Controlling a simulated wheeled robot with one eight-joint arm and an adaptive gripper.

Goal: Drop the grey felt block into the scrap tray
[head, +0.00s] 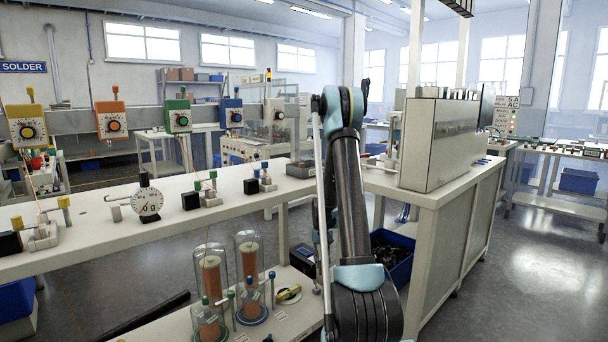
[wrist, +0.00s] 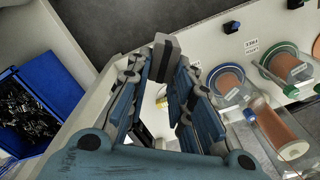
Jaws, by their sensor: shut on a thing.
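A grey block (wrist: 167,52) sits between the tips of my gripper (wrist: 166,72) in the wrist view. My gripper is shut on it and holds it over the pale bench. In the head view my arm hides my gripper and the block. A blue tray (wrist: 50,72) full of small dark scrap pieces is at the left of the wrist view, apart from my gripper. It also shows in the head view (head: 402,272), low under the bench to the right of my arm.
Glass-covered copper coils (wrist: 272,125) stand to the right of my gripper; they show in the head view (head: 211,275) on the lower shelf. A large beige cabinet (head: 438,145) stands on the right bench. Dark floor (wrist: 120,22) lies beyond the bench edge.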

